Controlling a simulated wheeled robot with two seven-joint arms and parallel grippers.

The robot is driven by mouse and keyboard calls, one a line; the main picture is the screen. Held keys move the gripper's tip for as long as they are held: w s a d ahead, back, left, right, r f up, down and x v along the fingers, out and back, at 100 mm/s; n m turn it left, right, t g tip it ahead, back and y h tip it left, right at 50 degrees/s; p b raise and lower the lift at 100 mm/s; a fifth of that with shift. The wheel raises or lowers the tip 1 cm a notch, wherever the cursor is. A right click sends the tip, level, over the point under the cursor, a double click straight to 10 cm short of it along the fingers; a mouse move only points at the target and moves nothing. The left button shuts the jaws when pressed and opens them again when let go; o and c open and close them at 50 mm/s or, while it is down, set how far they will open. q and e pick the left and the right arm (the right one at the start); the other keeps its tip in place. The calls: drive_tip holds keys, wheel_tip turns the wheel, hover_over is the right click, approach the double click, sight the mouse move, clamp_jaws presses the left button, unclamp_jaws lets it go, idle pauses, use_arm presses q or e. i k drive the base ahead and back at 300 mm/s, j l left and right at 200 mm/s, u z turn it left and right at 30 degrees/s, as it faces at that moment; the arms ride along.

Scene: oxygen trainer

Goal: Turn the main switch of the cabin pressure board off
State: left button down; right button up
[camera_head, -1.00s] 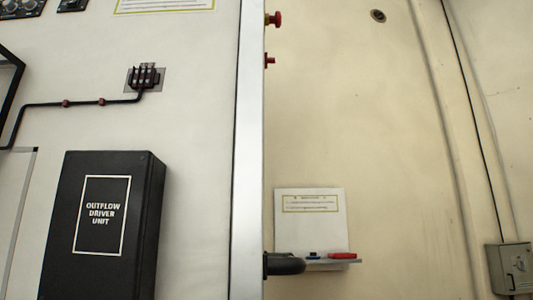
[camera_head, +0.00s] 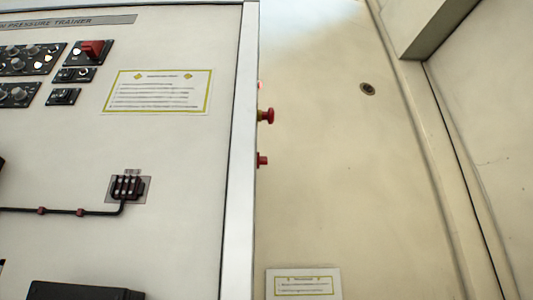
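The cabin pressure board (camera_head: 185,145) is a large pale panel filling the left half of the head view, with a partly visible title strip (camera_head: 70,22) along its top. A red switch (camera_head: 92,48) sits on a black plate near the top left; I cannot tell for sure whether it is the main switch. Neither of my grippers shows in the view.
Black dial panels (camera_head: 30,60) stand at the upper left. A connector block with a cable (camera_head: 127,188) sits lower down, above a black box (camera_head: 85,291). A beige wall (camera_head: 350,180) lies behind, with a small notice (camera_head: 303,283) low on it.

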sight(262, 160)
drive_tip(key=z, duration=1.6)
drive_tip(key=k+l, duration=0.2)
drive_tip(key=k, duration=0.2)
drive_tip(key=k+l, duration=0.2)
drive_tip(key=k, duration=0.25)
drive_tip(key=k+l, duration=0.25)
drive_tip(key=k, duration=0.15)
